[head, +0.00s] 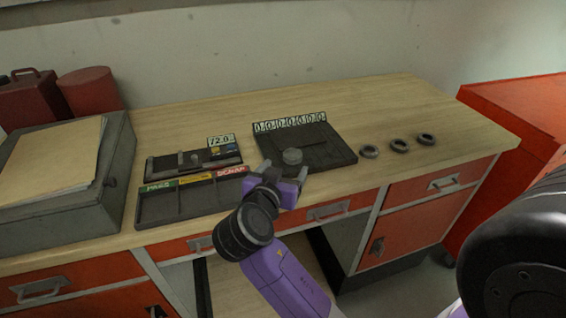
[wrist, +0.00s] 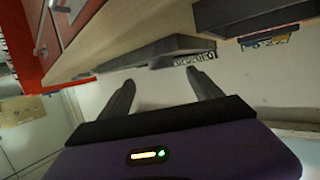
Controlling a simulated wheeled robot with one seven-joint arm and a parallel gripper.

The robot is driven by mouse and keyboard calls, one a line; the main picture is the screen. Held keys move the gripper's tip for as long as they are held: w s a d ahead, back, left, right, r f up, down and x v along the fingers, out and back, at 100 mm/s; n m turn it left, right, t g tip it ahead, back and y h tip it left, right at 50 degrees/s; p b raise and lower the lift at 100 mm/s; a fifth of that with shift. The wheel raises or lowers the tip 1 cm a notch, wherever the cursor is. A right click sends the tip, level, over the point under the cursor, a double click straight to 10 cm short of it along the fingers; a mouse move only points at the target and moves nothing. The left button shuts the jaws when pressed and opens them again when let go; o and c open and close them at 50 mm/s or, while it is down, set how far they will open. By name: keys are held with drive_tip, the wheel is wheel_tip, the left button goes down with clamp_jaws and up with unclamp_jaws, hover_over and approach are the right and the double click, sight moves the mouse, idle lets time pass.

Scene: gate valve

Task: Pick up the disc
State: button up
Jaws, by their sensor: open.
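A small grey disc (head: 292,156) lies on the dark square plate (head: 330,152) of a device with a row of digits along its back edge. My gripper (head: 284,171) is open and empty, just in front of the disc in the head view, its two fingers pointing toward the plate. Whether they are level with the disc I cannot tell. In the wrist view my gripper (wrist: 162,88) shows its two fingers spread, with the tilted dark plate (wrist: 195,45) beyond them. The disc is hard to make out there.
Three dark rings (head: 399,145) lie on the table to the right. A sorting tray (head: 190,200) with coloured labels and a gauge device (head: 195,160) stand left. A grey box (head: 70,190) with a folder is farther left. The wooden tabletop (head: 410,105) is clear at the back right.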

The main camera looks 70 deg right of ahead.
sight(292, 154)
drive_tip(key=p+x, duration=0.1)
drive_tip(key=x, duration=0.6)
drive_tip(key=shift+w+d+r+p, duration=0.15)
drive_tip(key=shift+w+d+p, duration=0.05)
drive_tip(key=shift+d+p, duration=0.15)
drive_tip(key=shift+r, duration=0.1)
clamp_jaws()
